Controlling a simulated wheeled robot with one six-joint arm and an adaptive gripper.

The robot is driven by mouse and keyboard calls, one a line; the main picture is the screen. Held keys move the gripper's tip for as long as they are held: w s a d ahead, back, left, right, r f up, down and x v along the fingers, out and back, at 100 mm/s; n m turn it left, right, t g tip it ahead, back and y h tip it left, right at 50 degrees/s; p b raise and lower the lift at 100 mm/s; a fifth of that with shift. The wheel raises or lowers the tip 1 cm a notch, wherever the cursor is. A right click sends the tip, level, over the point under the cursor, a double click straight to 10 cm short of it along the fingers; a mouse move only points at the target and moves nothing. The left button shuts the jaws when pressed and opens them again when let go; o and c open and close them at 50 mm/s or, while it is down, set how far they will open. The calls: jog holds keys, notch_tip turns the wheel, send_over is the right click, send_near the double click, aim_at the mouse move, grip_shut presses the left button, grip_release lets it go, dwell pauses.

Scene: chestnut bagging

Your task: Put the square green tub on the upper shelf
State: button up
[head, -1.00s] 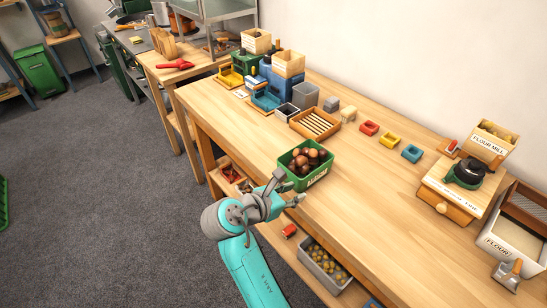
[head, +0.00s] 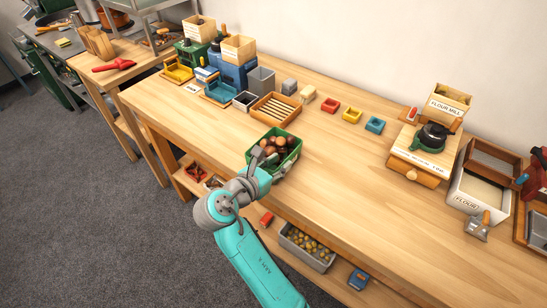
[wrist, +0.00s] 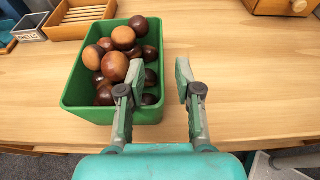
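The square green tub (head: 292,160) stands on the wooden table near its front edge, full of brown chestnuts (head: 275,147). In the wrist view the tub (wrist: 85,112) is left of centre. My gripper (wrist: 160,78) is open, with one finger over the tub's inside and the other outside its right wall. In the head view my gripper (head: 268,167) is at the tub's near side and partly hides it. Contact with the wall cannot be told. A grey metal shelf unit (head: 150,6) shows at the top left, cut off by the picture edge.
A slatted wooden tray (head: 276,109) and small coloured blocks (head: 351,116) lie behind the tub. A flour mill (head: 422,150) and a flour bin (head: 480,190) stand at the right. A low shelf under the table holds a grey bin (head: 307,248). The table's front middle is clear.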

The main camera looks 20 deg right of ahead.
jog(key=x, duration=0.4)
jog(key=shift+d, duration=0.2)
grip_shut()
